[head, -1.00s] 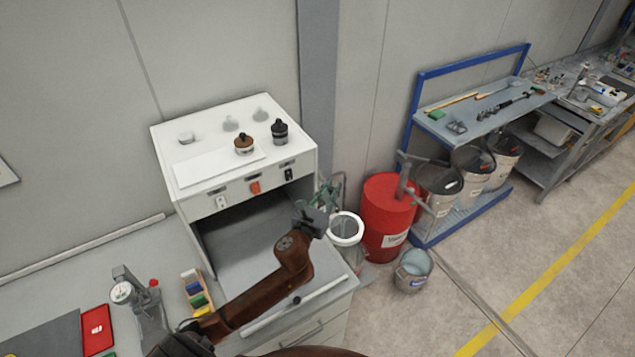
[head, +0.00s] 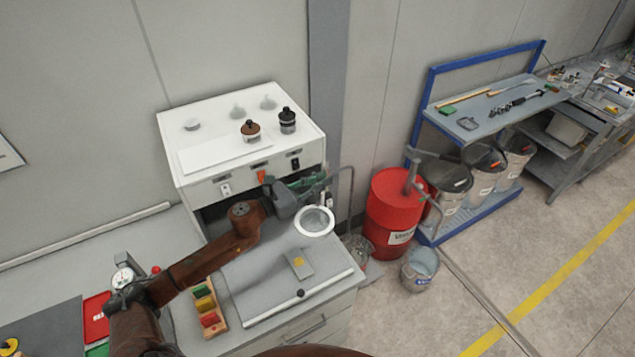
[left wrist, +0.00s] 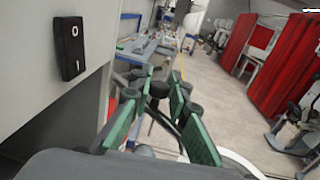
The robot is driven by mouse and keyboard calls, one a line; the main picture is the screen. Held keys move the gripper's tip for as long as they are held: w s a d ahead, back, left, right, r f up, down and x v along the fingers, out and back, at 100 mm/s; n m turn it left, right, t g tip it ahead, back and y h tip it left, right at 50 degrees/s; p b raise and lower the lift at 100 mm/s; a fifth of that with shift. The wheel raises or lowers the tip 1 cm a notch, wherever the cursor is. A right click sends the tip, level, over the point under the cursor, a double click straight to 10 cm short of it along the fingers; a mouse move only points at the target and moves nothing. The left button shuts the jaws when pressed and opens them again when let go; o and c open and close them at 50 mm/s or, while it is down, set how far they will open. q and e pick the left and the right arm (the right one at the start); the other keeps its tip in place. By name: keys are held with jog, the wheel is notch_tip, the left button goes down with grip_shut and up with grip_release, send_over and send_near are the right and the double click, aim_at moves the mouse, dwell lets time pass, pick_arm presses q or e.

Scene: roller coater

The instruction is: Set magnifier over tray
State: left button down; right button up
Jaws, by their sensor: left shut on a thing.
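The magnifier (head: 314,222) is a white ring with a clear lens on a thin dark bent arm. In the head view it is near the back right edge of the grey tray surface (head: 260,290), in front of the white cabinet. Its height above the surface is hard to judge. My left gripper (head: 311,184) is just behind the ring, shut on the magnifier's arm. In the left wrist view its green-padded fingers (left wrist: 157,100) have a dark part between them, and part of the white ring (left wrist: 240,162) shows at lower right. My right gripper is out of view.
A small grey plate with a yellow mark (head: 299,263) lies on the tray surface. A rack of coloured blocks (head: 208,305) stands left of it. The white cabinet (head: 240,140) rises behind. A red drum (head: 392,215) and bucket (head: 420,268) stand right.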

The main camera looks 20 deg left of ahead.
pick_arm(q)
jog(key=shift+r, duration=0.1)
jog(key=c, duration=1.8)
grip_release()
jog(key=shift+c, duration=0.2)
jog(key=shift+a, duration=0.1)
jog(key=v, duration=1.2)
